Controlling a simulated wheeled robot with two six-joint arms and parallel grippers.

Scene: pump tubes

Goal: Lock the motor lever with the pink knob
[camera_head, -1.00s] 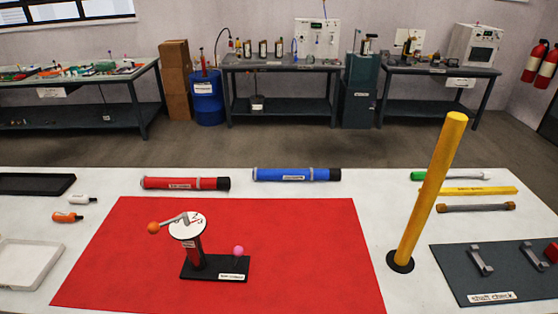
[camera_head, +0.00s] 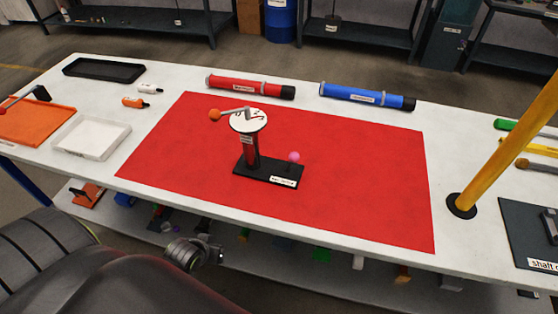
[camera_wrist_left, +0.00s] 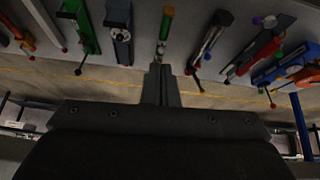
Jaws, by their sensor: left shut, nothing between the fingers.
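The motor stand (camera_head: 251,150) is upright on the red mat. It has a black base (camera_head: 262,172), a red column and a white disc (camera_head: 248,120) on top. A grey lever (camera_head: 233,112) crosses the disc and ends to the left in an orange knob (camera_head: 215,115). The pink knob (camera_head: 294,157) stands above the right part of the base, apart from the lever. My left gripper (camera_wrist_left: 160,72) shows in the left wrist view, shut and empty, away from the motor. The right gripper is in neither view.
The red mat (camera_head: 350,190) is clear around the stand. Red (camera_head: 250,88) and blue (camera_head: 367,96) tubes lie behind it. A yellow post (camera_head: 510,145) rises at right. Trays lie at left. Several tools and coloured parts fill the left wrist view.

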